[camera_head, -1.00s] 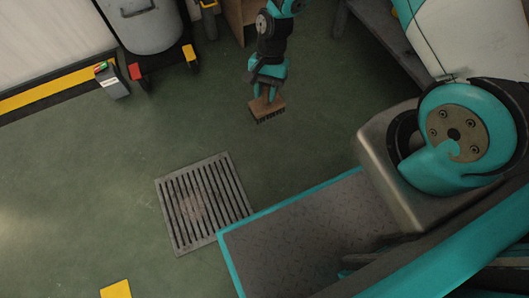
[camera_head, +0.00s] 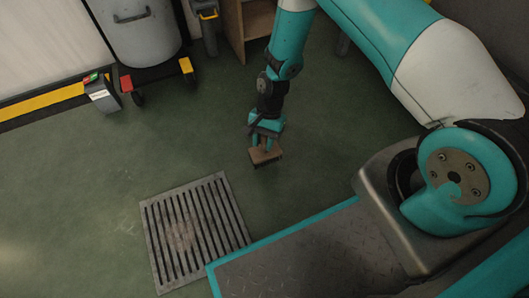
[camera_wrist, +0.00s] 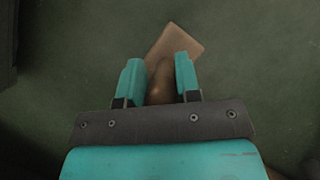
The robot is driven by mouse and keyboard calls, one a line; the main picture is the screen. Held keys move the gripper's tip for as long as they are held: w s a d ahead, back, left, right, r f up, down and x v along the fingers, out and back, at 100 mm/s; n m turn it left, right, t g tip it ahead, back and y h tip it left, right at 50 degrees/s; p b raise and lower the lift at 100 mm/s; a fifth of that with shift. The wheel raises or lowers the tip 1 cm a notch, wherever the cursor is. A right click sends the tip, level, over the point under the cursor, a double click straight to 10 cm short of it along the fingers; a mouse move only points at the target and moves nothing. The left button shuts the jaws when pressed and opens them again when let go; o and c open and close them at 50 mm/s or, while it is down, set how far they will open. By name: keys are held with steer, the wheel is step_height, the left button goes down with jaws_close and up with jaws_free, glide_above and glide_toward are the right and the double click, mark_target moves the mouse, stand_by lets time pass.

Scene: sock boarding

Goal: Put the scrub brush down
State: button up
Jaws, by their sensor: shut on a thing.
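The scrub brush (camera_head: 266,156) has a brown block with dark bristles on its underside. It hangs below my gripper (camera_head: 264,143) in the head view, over the green floor right of the drain grate. In the wrist view, my gripper (camera_wrist: 160,82) has its two teal fingers shut on the brush's rounded brown handle. The brush's flat block (camera_wrist: 180,45) shows beyond the fingertips, turned at an angle. Whether the bristles touch the floor cannot be told.
A slotted drain grate (camera_head: 190,228) with a pale brown stain lies in the floor at lower left. A grey bin (camera_head: 140,35) on a wheeled base stands at upper left, near a small grey box (camera_head: 103,96). A wooden cabinet (camera_head: 256,20) stands at the back. Open floor surrounds the brush.

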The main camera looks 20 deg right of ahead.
mark_target(264, 149)
step_height(264, 149, down, 5)
steer(key=b, duration=0.2)
steer(key=shift+r+b, duration=0.2)
steer(key=shift+b, duration=0.1)
steer(key=shift+r, duration=0.1)
steer(key=o, duration=0.8)
steer(key=shift+o, duration=0.2)
